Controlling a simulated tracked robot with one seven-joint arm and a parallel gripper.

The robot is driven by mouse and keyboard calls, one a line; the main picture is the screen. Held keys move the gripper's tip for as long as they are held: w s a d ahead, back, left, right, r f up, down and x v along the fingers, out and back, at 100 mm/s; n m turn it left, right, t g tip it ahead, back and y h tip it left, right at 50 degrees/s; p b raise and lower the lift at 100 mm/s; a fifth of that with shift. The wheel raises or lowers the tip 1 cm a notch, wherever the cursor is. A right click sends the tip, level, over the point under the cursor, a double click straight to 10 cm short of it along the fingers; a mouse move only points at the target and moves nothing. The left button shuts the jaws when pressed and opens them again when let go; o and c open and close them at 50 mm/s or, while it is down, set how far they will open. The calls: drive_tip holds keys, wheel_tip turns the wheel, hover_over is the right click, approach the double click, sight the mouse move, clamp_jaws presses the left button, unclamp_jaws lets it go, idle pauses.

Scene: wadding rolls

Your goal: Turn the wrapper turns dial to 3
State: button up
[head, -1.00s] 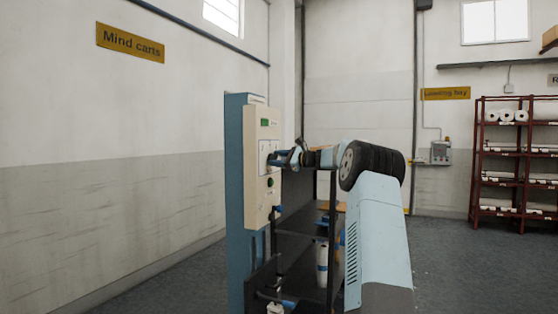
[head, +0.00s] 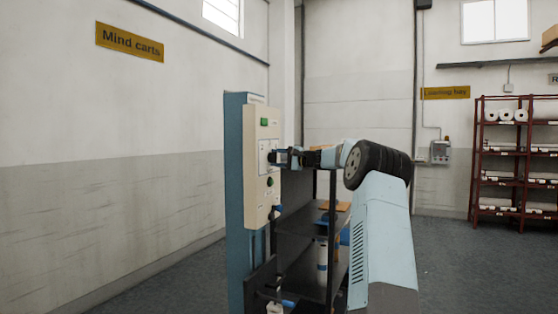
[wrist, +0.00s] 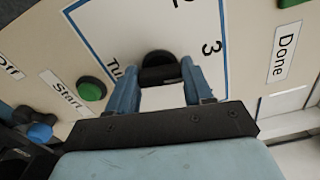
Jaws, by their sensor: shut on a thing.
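The wrapper turns dial (wrist: 158,58) is a black round knob with a raised bar, on a white panel with a blue outline in the wrist view. A printed 3 stands to its right and a 2 above; its lettering on the left is partly covered. My gripper (wrist: 160,76) has its two blue fingers on either side of the bar and is shut on it. I cannot tell which number the dial points at. In the head view my gripper (head: 273,157) reaches the face of the cream control box (head: 262,190), hiding the dial.
A green Start button (wrist: 91,90) lies left of the dial, and a green Done button (wrist: 290,3) at upper right. A blue knob (wrist: 40,132) is at lower left. A dark shelf unit (head: 300,222) stands right of the box; a red rack (head: 520,165) is far right.

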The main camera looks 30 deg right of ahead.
drive_tip(key=shift+a+f+n, duration=0.1)
drive_tip(key=shift+f+n, duration=0.15)
drive_tip(key=shift+n, duration=0.55)
drive_tip(key=shift+f, duration=0.1)
drive_tip(key=o, duration=1)
drive_tip(key=shift+o, duration=0.2)
drive_tip(key=shift+r, duration=0.2)
drive_tip(key=v, duration=1.3)
drive_tip(key=shift+s+d, duration=0.25)
drive_tip(key=shift+f, duration=0.1)
